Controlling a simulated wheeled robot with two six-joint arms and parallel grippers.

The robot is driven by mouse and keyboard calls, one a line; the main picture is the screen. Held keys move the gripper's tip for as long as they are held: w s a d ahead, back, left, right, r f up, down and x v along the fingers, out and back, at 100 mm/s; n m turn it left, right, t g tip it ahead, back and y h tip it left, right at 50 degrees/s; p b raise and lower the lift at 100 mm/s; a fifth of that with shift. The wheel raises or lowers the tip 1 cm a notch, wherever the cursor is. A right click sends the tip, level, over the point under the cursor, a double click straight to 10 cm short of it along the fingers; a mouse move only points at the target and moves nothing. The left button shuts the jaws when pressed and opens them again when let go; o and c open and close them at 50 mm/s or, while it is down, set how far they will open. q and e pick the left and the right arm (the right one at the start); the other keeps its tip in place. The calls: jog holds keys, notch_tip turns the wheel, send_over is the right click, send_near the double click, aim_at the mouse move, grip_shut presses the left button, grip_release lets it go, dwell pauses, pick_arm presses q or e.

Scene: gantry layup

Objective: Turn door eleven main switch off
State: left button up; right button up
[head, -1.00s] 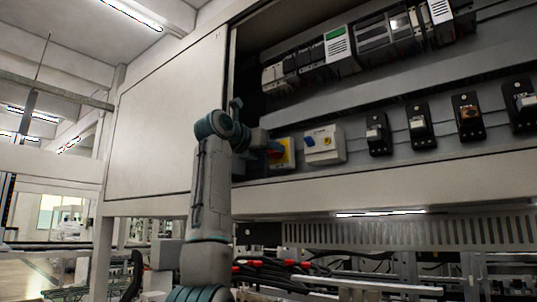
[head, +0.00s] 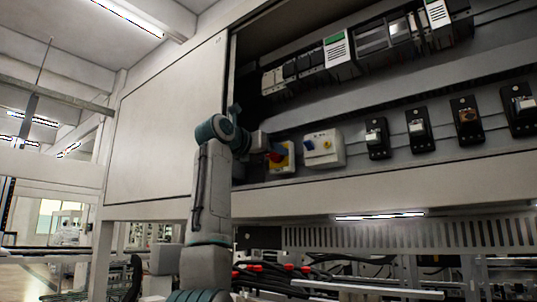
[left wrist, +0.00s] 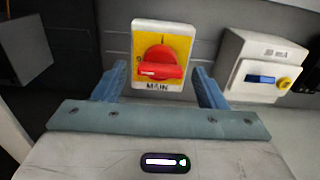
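The main switch is a red rotary handle (left wrist: 161,67) on a yellow plate marked MAIN (left wrist: 172,45), in a pale frame on the cabinet's back panel. In the left wrist view the red handle lies level, between and just beyond my gripper's fingers. My left gripper (left wrist: 160,85) is open, with one blue finger on each side of the handle and visible gaps; I cannot tell of any contact. In the head view my left gripper (head: 277,152) covers part of the yellow switch plate (head: 290,159). My right gripper is not in view.
A white box with a blue switch (left wrist: 262,78) is right of the main switch; it also shows in the head view (head: 324,148). Several black switch units (head: 420,128) follow to the right. A closed cabinet door panel (head: 165,125) stands left of my arm.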

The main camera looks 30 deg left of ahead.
pick_arm(q)
jog(key=shift+s, duration=0.15)
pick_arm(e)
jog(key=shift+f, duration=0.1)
pick_arm(q)
jog(key=shift+s+b, duration=0.35)
jog(key=shift+b, duration=0.05)
jog(key=s+b, duration=0.4)
jog(key=s, duration=0.5)
jog(key=shift+s+a, duration=0.4)
jog(key=shift+a, duration=0.05)
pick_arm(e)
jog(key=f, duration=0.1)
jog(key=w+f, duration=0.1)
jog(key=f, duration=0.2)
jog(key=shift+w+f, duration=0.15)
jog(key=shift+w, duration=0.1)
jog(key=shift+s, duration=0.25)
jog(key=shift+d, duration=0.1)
